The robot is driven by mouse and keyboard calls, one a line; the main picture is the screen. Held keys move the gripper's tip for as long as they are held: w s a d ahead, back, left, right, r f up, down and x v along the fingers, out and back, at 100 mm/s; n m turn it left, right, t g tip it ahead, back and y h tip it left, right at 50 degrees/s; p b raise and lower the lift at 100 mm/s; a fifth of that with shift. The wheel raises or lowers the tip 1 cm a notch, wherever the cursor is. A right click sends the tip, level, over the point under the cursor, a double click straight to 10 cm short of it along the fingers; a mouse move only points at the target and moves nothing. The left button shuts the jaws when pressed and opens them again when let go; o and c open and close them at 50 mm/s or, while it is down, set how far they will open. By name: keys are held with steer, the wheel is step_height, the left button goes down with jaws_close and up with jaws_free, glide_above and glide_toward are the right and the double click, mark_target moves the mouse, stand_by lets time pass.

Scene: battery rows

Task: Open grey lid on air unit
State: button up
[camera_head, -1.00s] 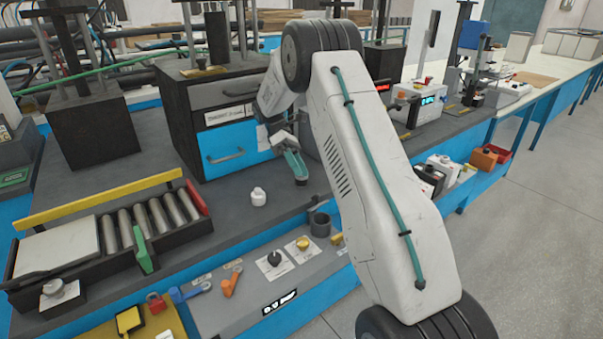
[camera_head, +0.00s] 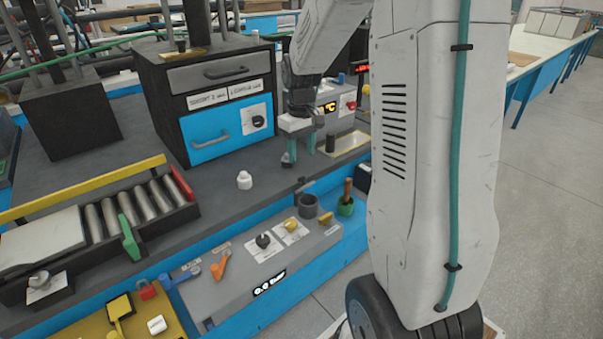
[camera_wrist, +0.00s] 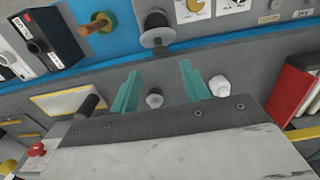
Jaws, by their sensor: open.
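The air unit (camera_head: 262,262) is the grey sloped panel along the bench's front edge, with a "0.0 bar" display. A grey round cup-like part (camera_head: 307,206) stands at its back right, with a small dark piece beside its top. I take this as where the grey lid is; whether the lid is shut is unclear. In the wrist view the grey round part (camera_wrist: 157,37) is at top centre, beyond my fingertips. My gripper (camera_head: 303,155) has its teal fingers apart and empty, above the bench behind the unit. The wrist view shows the open fingers (camera_wrist: 160,82) apart from that part.
A white bottle (camera_head: 244,180) stands on the bench left of my gripper. A green pot with a brown handle (camera_head: 346,200) is right of the grey part. A drawer cabinet (camera_head: 215,105) stands behind. A roller tray (camera_head: 130,215) lies to the left.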

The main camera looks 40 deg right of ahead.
mark_target(303, 183)
step_height(303, 183, down, 8)
steer(key=shift+r, duration=0.1)
stand_by(0.4)
jaws_close()
